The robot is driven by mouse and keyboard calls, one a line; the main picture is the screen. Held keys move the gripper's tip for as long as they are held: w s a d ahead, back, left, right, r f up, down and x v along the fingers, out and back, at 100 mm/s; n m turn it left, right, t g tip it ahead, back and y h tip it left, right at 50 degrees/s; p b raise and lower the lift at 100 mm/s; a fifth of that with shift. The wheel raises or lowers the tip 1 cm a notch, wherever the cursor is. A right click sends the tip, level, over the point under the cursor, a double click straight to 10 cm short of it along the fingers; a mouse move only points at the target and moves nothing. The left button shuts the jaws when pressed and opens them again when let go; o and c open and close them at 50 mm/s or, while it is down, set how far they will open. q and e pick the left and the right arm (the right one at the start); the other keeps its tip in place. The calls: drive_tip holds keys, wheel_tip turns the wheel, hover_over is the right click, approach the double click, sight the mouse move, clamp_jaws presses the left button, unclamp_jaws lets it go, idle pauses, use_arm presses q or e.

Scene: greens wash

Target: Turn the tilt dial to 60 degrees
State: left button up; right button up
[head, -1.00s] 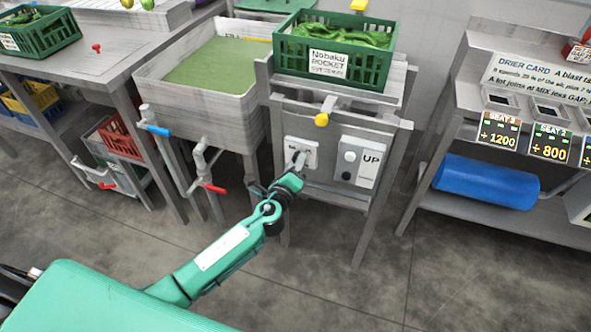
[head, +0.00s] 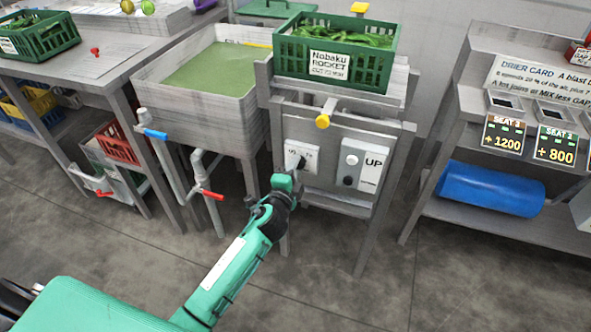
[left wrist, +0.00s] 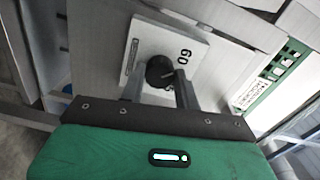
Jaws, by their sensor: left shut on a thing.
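The tilt dial is a round black knob (left wrist: 160,70) on a white plate (left wrist: 194,48) with a printed "60" beside it. In the head view the plate (head: 311,154) sits on the front of the grey stand, its markings too small to read. My left gripper (head: 297,170) is at this plate and partly covers it. In the left wrist view the fingers of my left gripper (left wrist: 159,88) stand on either side of the knob, shut on it. I cannot tell the exact angle the knob points to. My right gripper is not in view.
Right of the dial is a panel (head: 352,178) with round buttons and an "UP" label. Above is a yellow-tipped handle (head: 322,121). A green crate of leaves (head: 285,57) stands on top. A wash basin (head: 150,75) with blue and red taps is left. Open floor lies in front.

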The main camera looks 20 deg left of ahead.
use_arm(q)
drive_tip(key=shift+n, duration=0.3)
idle(0.4)
drive_tip(key=o, duration=1)
drive_tip(key=shift+s+a, duration=0.15)
drive_tip(key=shift+s, duration=3.3)
drive_tip(key=shift+s+a, duration=0.1)
drive_tip(key=shift+s, duration=3.35)
